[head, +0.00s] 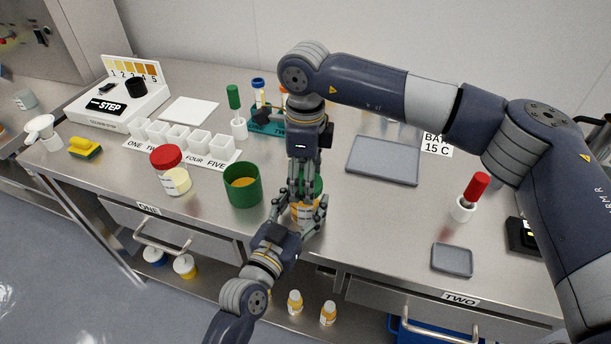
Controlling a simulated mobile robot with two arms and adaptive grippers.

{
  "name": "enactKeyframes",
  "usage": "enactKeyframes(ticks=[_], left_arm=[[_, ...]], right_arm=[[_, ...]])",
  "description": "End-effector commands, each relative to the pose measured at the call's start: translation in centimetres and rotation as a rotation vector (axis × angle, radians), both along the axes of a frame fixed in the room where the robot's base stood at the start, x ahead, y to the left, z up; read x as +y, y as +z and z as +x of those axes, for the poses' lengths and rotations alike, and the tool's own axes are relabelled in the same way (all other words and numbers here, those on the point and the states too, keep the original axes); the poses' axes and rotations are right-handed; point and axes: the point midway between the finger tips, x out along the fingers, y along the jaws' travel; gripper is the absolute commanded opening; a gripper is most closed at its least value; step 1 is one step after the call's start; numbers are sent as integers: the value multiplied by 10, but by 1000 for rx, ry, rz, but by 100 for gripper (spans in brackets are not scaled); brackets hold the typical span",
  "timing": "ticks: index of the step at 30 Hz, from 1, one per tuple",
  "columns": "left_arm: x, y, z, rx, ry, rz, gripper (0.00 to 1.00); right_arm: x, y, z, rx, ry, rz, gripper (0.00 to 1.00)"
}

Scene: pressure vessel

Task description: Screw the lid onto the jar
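The jar (300,212) has an orange and white label and stands near the front edge of the steel bench. A green lid (318,186) shows at its top, largely covered by fingers; its seating and thread cannot be seen. My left gripper (308,218) comes from the front, with its fingers around the sides of the jar, and looks shut on it. My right gripper (303,188) points straight down from above with its fingers at the lid. Whether they pinch the lid is hard to tell.
A green open container (243,187) stands close left of the jar, with a red-lidded jar (172,172) beyond it. A rack (265,124) with vials is behind my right gripper. A grey tray (383,160) lies to the right. Bench space between jar and small tray (452,260) is clear.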

Motion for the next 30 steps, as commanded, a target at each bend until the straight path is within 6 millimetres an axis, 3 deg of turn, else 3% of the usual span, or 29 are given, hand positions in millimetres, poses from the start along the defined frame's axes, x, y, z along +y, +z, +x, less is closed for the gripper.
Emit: enactKeyframes(ticks=[2,6,7,10,23,30], left_arm=[[0,0,0,0,0,0,0],[0,0,0,0,0,0,0],[0,0,0,0,0,0,0],[0,0,0,0,0,0,0],[0,0,0,0,0,0,0],[0,0,0,1,0,0,0]], right_arm=[[0,-1,0,1,-97,0,30],[0,-1,0,1,-95,0,30],[0,-1,0,1,-94,0,60],[0,-1,0,1,-94,0,82],[0,4,0,0,-92,1,82],[1,43,1,-3,-93,2,82]])
